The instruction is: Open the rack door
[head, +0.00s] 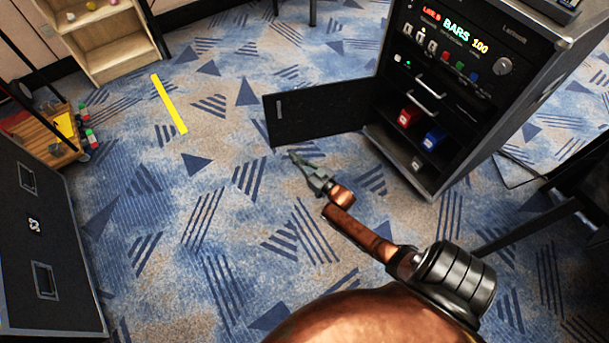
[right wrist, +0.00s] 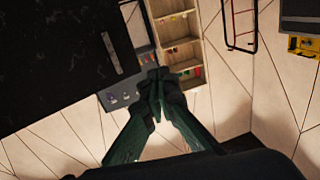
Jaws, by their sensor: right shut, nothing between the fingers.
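The black rack (head: 475,75) stands at the upper right in the head view. Its low black door (head: 322,117) stands swung out to the left, showing red and blue items inside. A small handle (head: 279,109) sits near the door's free edge. My right gripper (head: 295,157) is shut and empty, just below and in front of the door, apart from it as far as I can tell. In the right wrist view the shut fingers (right wrist: 165,75) point past the dark door panel (right wrist: 60,60), whose light handle (right wrist: 111,52) shows at its edge. My left gripper is out of view.
A dark case (head: 40,245) stands at the left. A wooden shelf (head: 110,45) is at the upper left. A wooden box (head: 50,140) and small blocks lie at the far left. A yellow strip (head: 169,104) lies on the carpet. The middle floor is clear.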

